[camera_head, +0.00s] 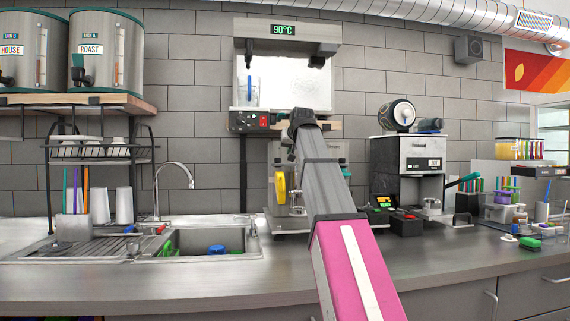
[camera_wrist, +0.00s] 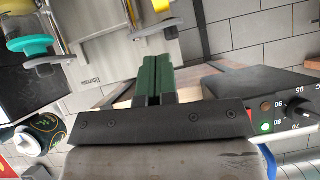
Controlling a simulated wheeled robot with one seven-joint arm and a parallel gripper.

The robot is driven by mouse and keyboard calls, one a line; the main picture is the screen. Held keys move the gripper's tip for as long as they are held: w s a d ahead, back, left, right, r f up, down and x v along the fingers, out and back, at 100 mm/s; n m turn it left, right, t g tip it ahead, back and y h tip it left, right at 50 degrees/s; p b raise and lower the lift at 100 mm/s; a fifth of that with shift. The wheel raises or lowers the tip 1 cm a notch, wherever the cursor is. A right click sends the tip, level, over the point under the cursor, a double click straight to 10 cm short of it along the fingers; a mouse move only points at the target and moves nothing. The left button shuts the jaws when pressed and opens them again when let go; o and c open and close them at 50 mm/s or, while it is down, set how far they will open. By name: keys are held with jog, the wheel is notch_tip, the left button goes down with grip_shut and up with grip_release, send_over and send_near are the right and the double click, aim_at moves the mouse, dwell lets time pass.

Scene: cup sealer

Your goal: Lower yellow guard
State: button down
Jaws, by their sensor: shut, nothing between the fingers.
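A yellow part (camera_head: 280,188), likely the guard, shows upright on the left side of the pale machine (camera_head: 257,176) behind my arm. In the wrist view a yellow piece (camera_wrist: 156,8) shows at the top edge, cut off by the frame, and a second yellow bit shows at the top left corner. My gripper (camera_wrist: 153,62) has green fingers pressed together with nothing between them. My arm covers much of the machine.
A heated dispenser with a 90°C display (camera_head: 283,30) is above. In the wrist view a dial panel (camera_wrist: 285,112) with a green light is close right of the fingers. A coffee machine (camera_head: 408,165) stands right.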

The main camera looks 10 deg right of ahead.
send_over(283, 192)
jog(key=s, duration=0.3)
notch_tip(283, 192, down, 5)
jog(key=f, duration=0.1)
jog(key=w+f, duration=0.1)
jog(key=f, duration=0.1)
jog(key=shift+d+f, duration=0.1)
jog(key=shift+w+f, duration=0.15)
jog(key=shift+f, duration=0.4)
jog(key=shift+f, duration=0.1)
